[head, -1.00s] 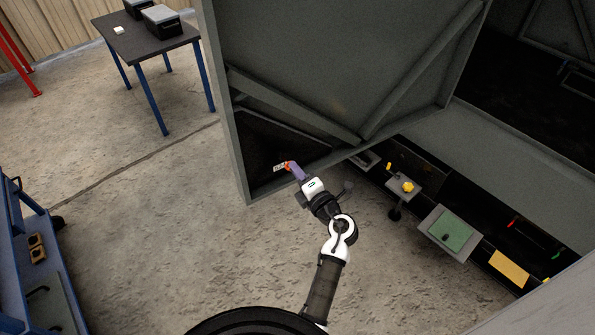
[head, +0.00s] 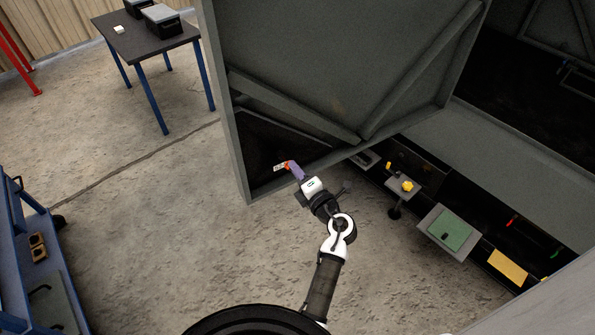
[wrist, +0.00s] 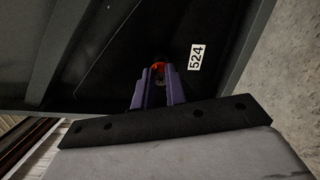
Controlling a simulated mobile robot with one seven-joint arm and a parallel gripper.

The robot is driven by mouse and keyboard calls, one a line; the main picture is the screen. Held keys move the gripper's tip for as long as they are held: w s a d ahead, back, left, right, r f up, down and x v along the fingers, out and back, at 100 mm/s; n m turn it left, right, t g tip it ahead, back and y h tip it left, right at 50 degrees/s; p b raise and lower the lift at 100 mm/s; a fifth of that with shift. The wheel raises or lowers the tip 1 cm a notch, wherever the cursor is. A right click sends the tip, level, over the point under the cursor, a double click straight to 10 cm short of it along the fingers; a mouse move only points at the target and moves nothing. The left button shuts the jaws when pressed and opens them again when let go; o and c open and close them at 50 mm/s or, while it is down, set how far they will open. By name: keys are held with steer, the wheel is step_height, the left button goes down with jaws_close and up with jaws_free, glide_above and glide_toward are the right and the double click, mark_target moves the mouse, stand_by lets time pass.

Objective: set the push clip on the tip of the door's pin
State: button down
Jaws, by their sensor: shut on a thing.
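The push clip (wrist: 158,67) is a small orange-red piece held between the purple fingertips of my gripper (wrist: 158,75) in the wrist view. In the head view my gripper (head: 293,168) is in front of the lower corner of the grey door (head: 290,70), and the clip shows as a small red-orange spot at its tips. The door's pin cannot be made out; it may be hidden behind the clip and fingertips. I cannot tell whether the clip touches the door. A white label reading 524 (wrist: 196,57) is on the door just right of the fingertips.
A grey stand with a yellow knob (head: 407,186) and a tray with a green pad (head: 450,232) are to the right of my arm. A dark table (head: 150,38) with boxes stands at the back left. A blue cart (head: 40,270) is at the left. The floor between is clear.

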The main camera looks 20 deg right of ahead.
steer(key=shift+w+a, duration=0.2)
steer(key=shift+w, duration=0.7)
steer(key=c, duration=1.3)
jaws_free()
steer(key=shift+c, duration=0.2)
steer(key=shift+s, duration=0.15)
steer(key=s+d+b, duration=0.2)
steer(key=s, duration=1.1)
steer(key=shift+s+d+b, duration=0.2)
steer(key=shift+s+b, duration=0.05)
steer(key=shift+b, duration=0.1)
